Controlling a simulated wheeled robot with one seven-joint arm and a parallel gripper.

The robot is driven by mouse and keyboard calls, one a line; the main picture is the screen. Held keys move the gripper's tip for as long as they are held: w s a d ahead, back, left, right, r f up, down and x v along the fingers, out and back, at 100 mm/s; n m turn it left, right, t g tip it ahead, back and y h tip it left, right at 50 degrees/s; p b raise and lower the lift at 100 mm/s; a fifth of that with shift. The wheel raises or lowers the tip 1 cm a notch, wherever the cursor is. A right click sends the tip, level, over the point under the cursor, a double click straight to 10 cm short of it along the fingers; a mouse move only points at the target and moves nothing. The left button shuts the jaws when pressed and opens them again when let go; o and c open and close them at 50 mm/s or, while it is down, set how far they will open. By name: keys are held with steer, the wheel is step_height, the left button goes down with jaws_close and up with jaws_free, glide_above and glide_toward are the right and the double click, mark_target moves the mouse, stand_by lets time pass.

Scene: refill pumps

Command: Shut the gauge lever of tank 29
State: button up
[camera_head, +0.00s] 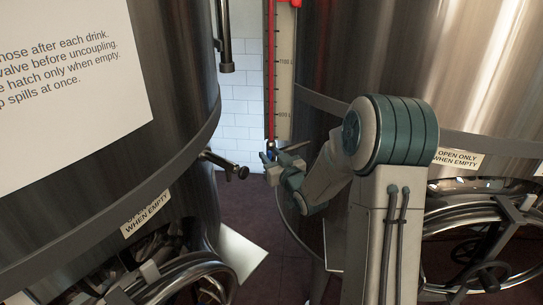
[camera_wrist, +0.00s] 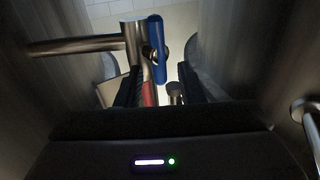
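The blue gauge lever (camera_wrist: 158,48) shows in the wrist view, beside a short metal fitting (camera_wrist: 134,48) on a horizontal pipe. It runs roughly up and down in that picture, alongside the fitting. My gripper (camera_wrist: 160,84) is open. Its two dark fingers are apart, and the lever's lower end shows in or just beyond the gap; contact cannot be told. In the head view my gripper (camera_head: 280,162) is at the foot of the gauge (camera_head: 271,75), which has a red column and a scale. My gripper and arm mostly hide the lever there. No tank number is readable.
Large steel tanks stand left (camera_head: 190,80) and right (camera_head: 340,50), with a narrow gap between them. A dark tap (camera_head: 232,168) juts from the left tank into the gap. A hatch handwheel (camera_head: 480,215) is at the lower right. The dark floor in the gap looks clear.

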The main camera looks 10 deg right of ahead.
jaws_close()
